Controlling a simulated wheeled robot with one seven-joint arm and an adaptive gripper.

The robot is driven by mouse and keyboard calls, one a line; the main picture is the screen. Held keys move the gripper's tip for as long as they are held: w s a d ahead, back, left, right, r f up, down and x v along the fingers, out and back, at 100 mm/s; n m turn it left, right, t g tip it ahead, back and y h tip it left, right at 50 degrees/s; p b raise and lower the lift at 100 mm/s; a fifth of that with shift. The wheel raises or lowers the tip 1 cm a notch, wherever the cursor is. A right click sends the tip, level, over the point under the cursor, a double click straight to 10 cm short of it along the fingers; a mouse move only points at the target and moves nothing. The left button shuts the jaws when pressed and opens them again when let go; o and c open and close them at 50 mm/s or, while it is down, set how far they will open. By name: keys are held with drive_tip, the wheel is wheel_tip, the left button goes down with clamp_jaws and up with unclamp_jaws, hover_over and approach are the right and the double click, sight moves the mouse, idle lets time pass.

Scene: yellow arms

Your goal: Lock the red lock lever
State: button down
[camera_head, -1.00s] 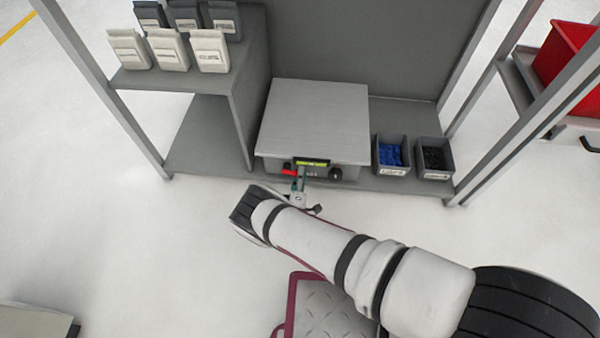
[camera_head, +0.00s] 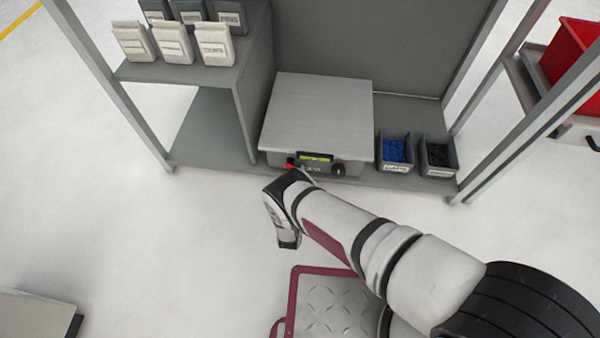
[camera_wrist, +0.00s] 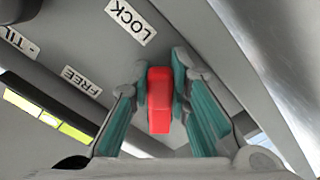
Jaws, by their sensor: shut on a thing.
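The red lock lever (camera_wrist: 159,100) stands between the two teal-padded fingers of my gripper (camera_wrist: 156,82) in the wrist view, and the gripper is shut on it. A LOCK label (camera_wrist: 131,20) is just beyond the lever's far end, up and slightly left. A FREE label (camera_wrist: 81,80) is farther left. In the head view only a small bit of the red lever (camera_head: 290,162) shows at the front left of the grey scale (camera_head: 318,115). My wrist hides most of the gripper there.
A black knob (camera_head: 338,169) and a lit yellow-green display (camera_head: 315,158) are on the scale's front. Bins of blue parts (camera_head: 394,150) and black parts (camera_head: 437,158) stand to its right. A shelf with several packs (camera_head: 215,45) is at left.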

drive_tip(key=shift+a, duration=0.1)
idle(0.3)
drive_tip(key=c, duration=1.8)
unclamp_jaws()
drive_tip(key=shift+o, duration=0.2)
drive_tip(key=shift+s, duration=0.1)
drive_tip(key=s, duration=0.7)
drive_tip(key=shift+s, duration=0.15)
drive_tip(key=shift+a, duration=0.1)
